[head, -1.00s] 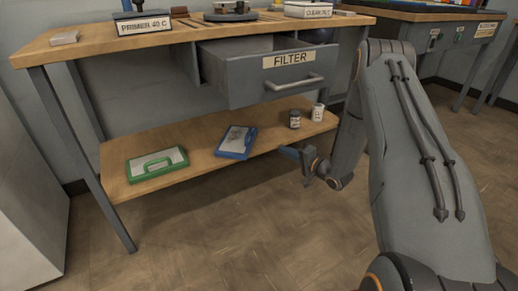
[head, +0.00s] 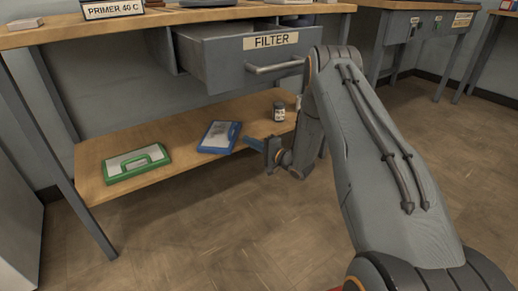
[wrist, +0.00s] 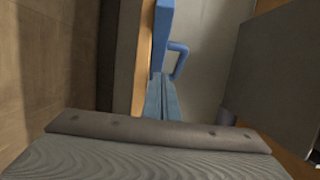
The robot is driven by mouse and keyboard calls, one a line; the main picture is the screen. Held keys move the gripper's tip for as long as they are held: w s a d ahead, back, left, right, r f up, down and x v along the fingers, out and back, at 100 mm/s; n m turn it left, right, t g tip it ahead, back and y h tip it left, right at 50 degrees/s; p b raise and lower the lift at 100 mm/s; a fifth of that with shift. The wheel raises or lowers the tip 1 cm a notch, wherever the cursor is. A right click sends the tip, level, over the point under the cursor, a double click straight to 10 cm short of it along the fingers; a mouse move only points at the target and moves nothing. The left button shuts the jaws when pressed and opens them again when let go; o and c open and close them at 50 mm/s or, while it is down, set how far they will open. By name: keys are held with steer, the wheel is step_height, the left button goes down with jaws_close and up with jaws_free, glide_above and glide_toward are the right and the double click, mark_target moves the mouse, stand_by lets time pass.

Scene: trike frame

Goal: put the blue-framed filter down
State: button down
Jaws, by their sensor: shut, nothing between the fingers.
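The blue fingers are shut together and hold nothing. In the wrist view the closed fingers (wrist: 160,98) point toward the filter's blue frame (wrist: 162,35) and its blue loop handle (wrist: 181,62). Whether the fingertips touch the frame cannot be told.
A green-framed filter (head: 136,163) lies at the shelf's left. Above, the FILTER drawer (head: 240,62) is pulled open. The floor in front is clear.

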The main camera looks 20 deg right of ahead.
mark_target(234, 141)
steer(key=shift+w+a+b, duration=0.25)
steer(key=shift+a+b, duration=0.15)
steer(key=shift+a, duration=0.8)
steer(key=shift+a, duration=0.1)
steer(key=a, duration=0.2)
steer(key=p, duration=0.1)
steer(key=shift+w+a+r, duration=0.1)
steer(key=shift+w+a, duration=0.15)
steer(key=shift+a, duration=0.15)
steer(key=shift+d, duration=0.1)
steer(key=shift+d, duration=0.25)
steer(key=w+d+p+v, duration=0.1)
steer(key=p+v, duration=0.4)
steer(key=v, duration=0.7)
steer(key=shift+d, duration=0.6)
